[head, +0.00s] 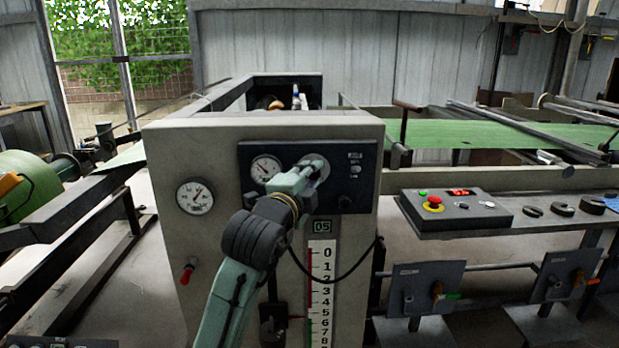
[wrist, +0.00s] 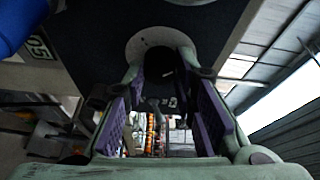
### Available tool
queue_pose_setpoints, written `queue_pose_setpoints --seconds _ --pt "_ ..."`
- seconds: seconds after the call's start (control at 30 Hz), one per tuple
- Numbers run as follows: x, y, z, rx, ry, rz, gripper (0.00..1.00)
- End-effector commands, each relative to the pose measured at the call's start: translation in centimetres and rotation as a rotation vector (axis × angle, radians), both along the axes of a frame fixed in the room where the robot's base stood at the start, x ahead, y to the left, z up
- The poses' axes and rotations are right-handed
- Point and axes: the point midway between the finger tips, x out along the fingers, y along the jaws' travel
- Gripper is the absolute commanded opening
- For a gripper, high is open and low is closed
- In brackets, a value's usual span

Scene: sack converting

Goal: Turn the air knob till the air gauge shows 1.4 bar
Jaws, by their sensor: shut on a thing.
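The air knob shows in the wrist view as a dark round knob (wrist: 164,62) in front of a pale round plate (wrist: 140,44). My gripper (wrist: 163,78) is shut on it, with a purple-padded finger on either side. In the head view my gripper (head: 312,178) reaches the pale plate (head: 318,162) on the dark panel, and hides the knob. A round white gauge (head: 265,168) sits left of the plate on the same panel. Its needle is too small to read, and its label cannot be made out.
A second gauge (head: 195,197) is on the machine's pale front, above a red-tipped lever (head: 187,272). A small dark knob (head: 344,201) sits on the panel's right. A numbered scale (head: 321,290) is below. A control box (head: 455,208) with a red button stands right.

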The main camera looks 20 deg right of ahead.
Motion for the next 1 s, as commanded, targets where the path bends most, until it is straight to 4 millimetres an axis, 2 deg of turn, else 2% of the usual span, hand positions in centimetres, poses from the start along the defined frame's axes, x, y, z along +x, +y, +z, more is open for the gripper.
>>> queue_pose_setpoints --seconds 0.07,0.1,0.37,0.73,0.87,1.0 --pt "0.0 0.0 0.0 -0.001 -0.001 0.0 0.0" --pt "0.0 0.0 0.0 -0.001 0.0 -0.001 0.28" --pt "0.0 0.0 0.0 -0.001 0.0 0.0 0.45" --pt "-0.3 0.3 0.0 -0.002 -0.001 0.0 0.45" --pt "-1.7 1.4 0.1 -0.002 -0.003 0.001 0.45" --pt "-4.0 3.3 0.1 -0.003 -0.004 0.004 0.45"
